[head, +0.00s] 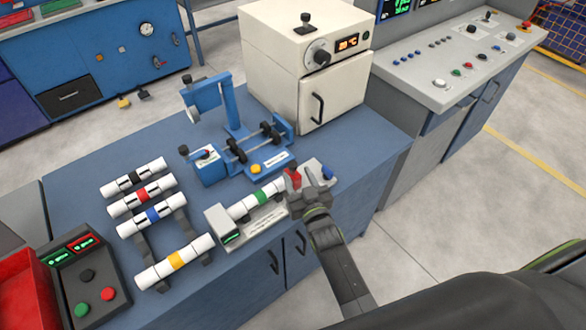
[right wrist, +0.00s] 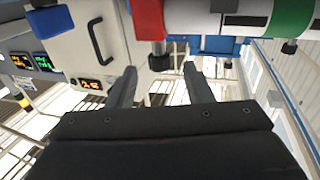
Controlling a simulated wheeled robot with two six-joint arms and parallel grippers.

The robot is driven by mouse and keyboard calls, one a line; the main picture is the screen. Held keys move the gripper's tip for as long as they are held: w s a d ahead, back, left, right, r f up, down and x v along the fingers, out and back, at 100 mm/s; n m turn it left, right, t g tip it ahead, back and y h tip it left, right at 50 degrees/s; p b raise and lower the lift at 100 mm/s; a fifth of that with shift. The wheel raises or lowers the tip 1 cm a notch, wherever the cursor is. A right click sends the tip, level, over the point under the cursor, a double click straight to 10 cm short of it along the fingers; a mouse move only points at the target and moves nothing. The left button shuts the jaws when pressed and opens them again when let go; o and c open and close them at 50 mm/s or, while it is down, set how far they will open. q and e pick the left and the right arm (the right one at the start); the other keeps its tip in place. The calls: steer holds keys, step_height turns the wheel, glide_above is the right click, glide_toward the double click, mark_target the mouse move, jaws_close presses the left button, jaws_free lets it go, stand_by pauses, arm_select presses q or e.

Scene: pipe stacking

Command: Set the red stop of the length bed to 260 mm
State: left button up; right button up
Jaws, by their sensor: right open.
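The length bed (head: 265,222) is a pale grey fixture at the bench's front edge. A white pipe with a green band (head: 261,197) lies in it; the band also shows in the right wrist view (right wrist: 292,18). The red stop (head: 293,178) is at the pipe's right end and shows at the top of the right wrist view (right wrist: 148,18). My right gripper (head: 306,194) is open beside the stop. In the right wrist view its fingers (right wrist: 160,78) are apart, with the stop beyond their tips. The scale reading is too small to tell. My left gripper is out of view.
A blue knob (head: 327,172) is at the bed's right end. A blue fixture with rollers (head: 240,145) stands behind the bed, and a cream oven (head: 305,65) behind that. Several banded pipes (head: 150,213) lie on a rack at left. A button box (head: 90,280) is at lower left.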

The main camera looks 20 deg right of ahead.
mark_target(295, 170)
steer(key=w, duration=0.2)
steer(key=w+b, duration=0.1)
steer(key=shift+w+f+b, duration=0.2)
steer(key=shift+w+b, duration=0.1)
steer(key=shift+w, duration=0.1)
steer(key=shift+w+r, duration=0.15)
steer(key=shift+w, duration=0.35)
jaws_close()
